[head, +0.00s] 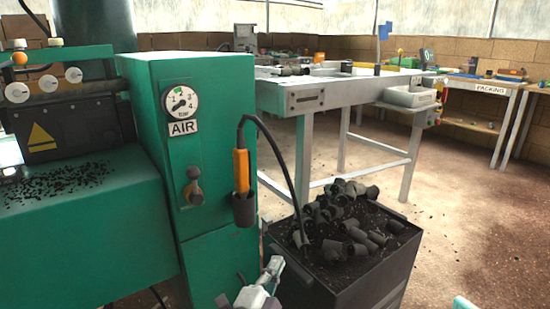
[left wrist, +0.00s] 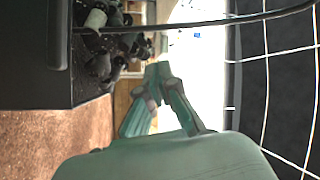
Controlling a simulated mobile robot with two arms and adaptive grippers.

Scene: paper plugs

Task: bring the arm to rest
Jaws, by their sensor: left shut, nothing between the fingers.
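My left gripper (head: 274,266) is at the bottom middle of the head view, in front of the green cabinet and left of the dark bin. In the left wrist view its fingers (left wrist: 158,72) meet at the tips, shut and empty. The bin (head: 365,285) holds several dark plugs (head: 335,212) in a heap. The bin and plugs also show at the upper left of the wrist view. My right gripper cannot be made out.
The green cabinet (head: 215,110) with an AIR gauge (head: 180,103) stands at left. An orange-and-black tool (head: 242,175) hangs in its holder, its black cable arching down to the bin. A grey workbench (head: 310,97) stands behind. Open floor (head: 470,220) lies to the right.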

